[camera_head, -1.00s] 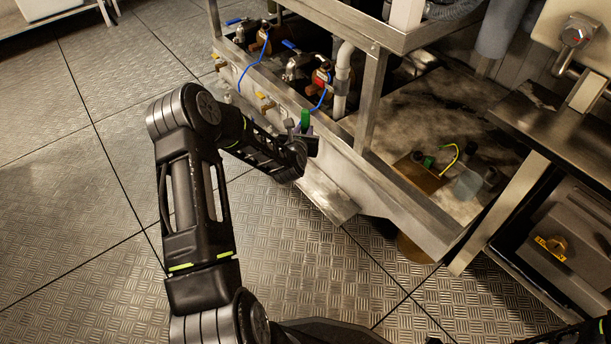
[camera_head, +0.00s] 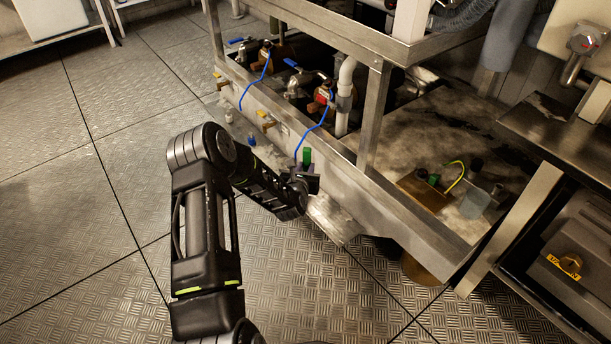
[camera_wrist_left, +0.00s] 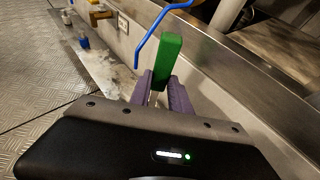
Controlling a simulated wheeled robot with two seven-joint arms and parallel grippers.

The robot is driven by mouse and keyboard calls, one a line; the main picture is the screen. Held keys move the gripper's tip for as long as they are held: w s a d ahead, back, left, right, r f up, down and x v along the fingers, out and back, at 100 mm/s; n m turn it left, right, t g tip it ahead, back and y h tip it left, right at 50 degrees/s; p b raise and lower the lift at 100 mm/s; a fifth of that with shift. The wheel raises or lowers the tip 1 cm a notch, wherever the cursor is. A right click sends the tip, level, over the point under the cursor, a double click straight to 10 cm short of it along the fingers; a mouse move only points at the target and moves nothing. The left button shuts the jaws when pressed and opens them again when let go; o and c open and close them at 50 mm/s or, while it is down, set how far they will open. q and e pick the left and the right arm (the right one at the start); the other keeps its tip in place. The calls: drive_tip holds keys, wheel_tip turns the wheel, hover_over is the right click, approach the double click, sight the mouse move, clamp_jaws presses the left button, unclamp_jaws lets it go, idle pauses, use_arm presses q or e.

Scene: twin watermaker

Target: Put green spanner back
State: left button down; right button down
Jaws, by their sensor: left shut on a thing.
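The green spanner (camera_wrist_left: 168,60) shows in the left wrist view as a green block-shaped handle standing up between the purple finger pads. My left gripper (camera_wrist_left: 163,92) is shut on it. In the head view the green spanner (camera_head: 307,156) pokes up above my left gripper (camera_head: 303,178), in front of the metal frame's front rail. The part of the spanner between and below the fingers is hidden. My right gripper is not in view.
A steel frame (camera_head: 350,195) with pipes and valves stands just beyond my gripper. A steel bench (camera_head: 560,130) is at right. Floor at left is clear.

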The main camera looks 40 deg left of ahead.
use_arm(q)
drive_tip(key=shift+f, duration=0.9)
drive_tip(key=shift+f, duration=0.1)
drive_tip(key=c, duration=1.2)
unclamp_jaws()
